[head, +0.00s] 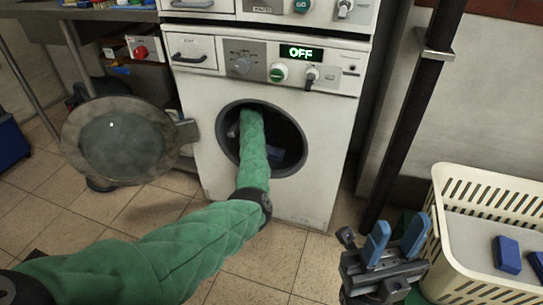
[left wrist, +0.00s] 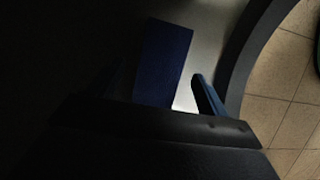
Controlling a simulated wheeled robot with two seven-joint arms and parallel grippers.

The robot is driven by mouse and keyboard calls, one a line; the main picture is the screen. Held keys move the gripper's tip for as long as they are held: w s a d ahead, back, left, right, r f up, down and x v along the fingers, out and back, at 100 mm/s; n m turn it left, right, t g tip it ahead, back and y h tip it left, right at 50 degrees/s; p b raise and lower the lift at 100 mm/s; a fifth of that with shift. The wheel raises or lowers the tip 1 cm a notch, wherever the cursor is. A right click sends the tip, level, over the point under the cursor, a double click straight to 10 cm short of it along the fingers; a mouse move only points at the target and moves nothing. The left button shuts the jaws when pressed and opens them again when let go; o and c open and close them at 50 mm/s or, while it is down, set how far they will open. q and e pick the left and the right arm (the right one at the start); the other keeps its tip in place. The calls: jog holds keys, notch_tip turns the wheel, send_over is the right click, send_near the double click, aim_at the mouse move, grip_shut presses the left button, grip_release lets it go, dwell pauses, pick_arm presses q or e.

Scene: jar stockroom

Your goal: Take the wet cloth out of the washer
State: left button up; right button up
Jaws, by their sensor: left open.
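The white washer (head: 190,135) stands ahead with its round door (head: 122,143) swung open to the left. My left arm, in a green sleeve, reaches into the dark drum, and its gripper is mostly hidden there in the head view. In the left wrist view the left gripper (left wrist: 158,85) is open. A dark blue, flat, rectangular piece, seemingly the cloth (left wrist: 163,60), lies ahead between its fingers; I cannot tell if they touch it. Some blue also shows low in the drum in the head view. My right gripper (head: 396,240) is open and empty, outside, left of the basket.
A cream slatted basket (head: 480,190) with blue pieces (head: 507,253) inside stands at the right. A dark post (head: 410,120) rises between washer and basket. The washer panel reads OFF (head: 300,53). A shelf with boxes (head: 145,48) is at the left. The tiled floor in front is clear.

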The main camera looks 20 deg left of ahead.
pick_arm(q)
jog(key=shift+x, duration=0.9)
jog(key=c, duration=1.1)
jog(key=shift+o, duration=0.2)
jog(key=shift+r, duration=0.1)
